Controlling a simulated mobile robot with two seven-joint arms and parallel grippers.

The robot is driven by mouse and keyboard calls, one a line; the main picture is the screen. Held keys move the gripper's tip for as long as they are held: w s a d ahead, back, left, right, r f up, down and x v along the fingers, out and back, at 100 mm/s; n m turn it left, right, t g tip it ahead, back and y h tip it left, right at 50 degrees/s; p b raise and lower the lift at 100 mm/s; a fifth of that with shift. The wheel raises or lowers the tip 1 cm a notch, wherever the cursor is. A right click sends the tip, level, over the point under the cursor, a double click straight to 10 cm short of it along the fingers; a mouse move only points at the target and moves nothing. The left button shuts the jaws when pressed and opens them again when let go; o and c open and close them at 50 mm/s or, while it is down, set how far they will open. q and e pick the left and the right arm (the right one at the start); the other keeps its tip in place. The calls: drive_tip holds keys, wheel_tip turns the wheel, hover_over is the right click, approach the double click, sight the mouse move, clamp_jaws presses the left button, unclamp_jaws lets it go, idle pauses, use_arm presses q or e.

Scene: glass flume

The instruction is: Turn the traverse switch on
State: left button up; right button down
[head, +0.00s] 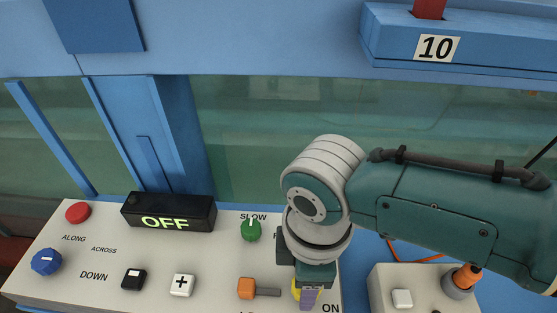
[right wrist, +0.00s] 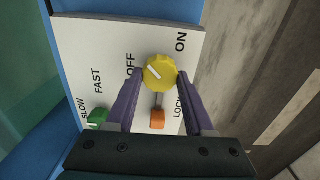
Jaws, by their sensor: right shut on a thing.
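The traverse switch seems to be the yellow knob (right wrist: 160,73), between the labels OFF and ON in the right wrist view. Its white mark points toward the OFF side. My right gripper (right wrist: 153,76) has its purple fingers on both sides of the knob, closed on it. In the head view my right gripper (head: 309,297) points down at the panel and hides most of the yellow knob (head: 295,288). A black display (head: 168,212) on the panel reads OFF in green. My left gripper is not in view.
The pale panel (head: 215,257) also carries an orange slider (head: 246,288) by a LOCK label, a green knob (head: 251,231), a blue knob (head: 46,262), a red button (head: 78,212), and black and white buttons. A second box (head: 385,280) stands right. The glass flume (head: 260,110) is behind.

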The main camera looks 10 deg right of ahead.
drive_tip(key=m+p, duration=0.1)
drive_tip(key=m, duration=0.4)
drive_tip(key=shift+r+m+p, duration=0.1)
drive_tip(key=shift+m+p, duration=0.6)
drive_tip(key=shift+m, duration=1.5)
drive_tip(key=shift+c, duration=1.4)
unclamp_jaws()
